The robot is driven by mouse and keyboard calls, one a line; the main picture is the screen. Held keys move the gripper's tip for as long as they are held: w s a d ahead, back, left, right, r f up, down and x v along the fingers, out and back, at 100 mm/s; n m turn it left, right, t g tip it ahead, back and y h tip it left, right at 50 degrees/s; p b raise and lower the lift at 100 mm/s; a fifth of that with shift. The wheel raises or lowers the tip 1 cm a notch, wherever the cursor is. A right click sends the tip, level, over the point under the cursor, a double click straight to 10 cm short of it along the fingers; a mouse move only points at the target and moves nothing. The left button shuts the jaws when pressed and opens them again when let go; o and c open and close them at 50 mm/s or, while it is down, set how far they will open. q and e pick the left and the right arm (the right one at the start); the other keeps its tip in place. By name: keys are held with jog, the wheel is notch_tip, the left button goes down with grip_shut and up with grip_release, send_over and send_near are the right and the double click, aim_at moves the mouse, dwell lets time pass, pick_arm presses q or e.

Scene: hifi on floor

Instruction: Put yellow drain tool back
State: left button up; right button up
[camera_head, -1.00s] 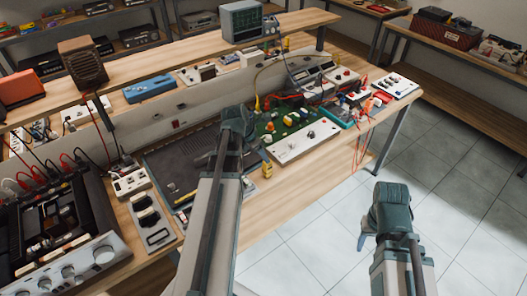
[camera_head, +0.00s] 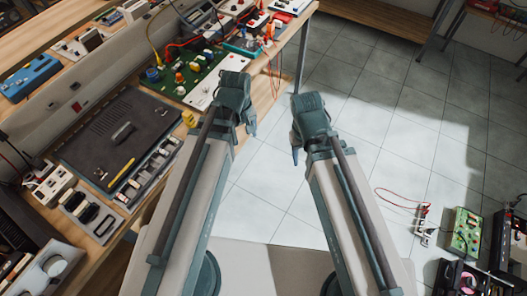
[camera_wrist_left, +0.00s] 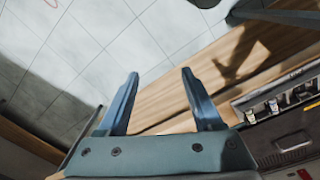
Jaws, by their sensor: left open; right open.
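A thin yellow tool (camera_head: 121,172), probably the drain tool, lies on the front edge of a dark mat (camera_head: 100,125) on the workbench. My left gripper (camera_head: 249,122) hangs by the front edge of the bench, right of the mat and apart from the tool. In the left wrist view this gripper (camera_wrist_left: 160,75) is open and empty, with floor and a wooden surface beyond its fingers. My right gripper (camera_head: 295,150) is over the tiled floor, open, with no object seen in it.
A green circuit board (camera_head: 190,80) and white panel lie near my left gripper on the bench (camera_head: 150,217). A row of small parts (camera_head: 155,165) borders the mat. Another green board (camera_head: 466,230) and black devices stand on the floor at right. The middle floor is clear.

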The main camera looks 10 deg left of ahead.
pick_arm(q)
jog(key=s+d+m+y, duration=0.1)
jog(key=s+d+m, duration=0.5)
jog(key=m, duration=0.4)
jog(key=shift+d+m+g+y, duration=0.3)
jog(key=shift+d+m, duration=0.1)
jog(key=shift+d, duration=0.05)
jog(key=shift+r, duration=0.1)
jog(key=shift+c, duration=0.2)
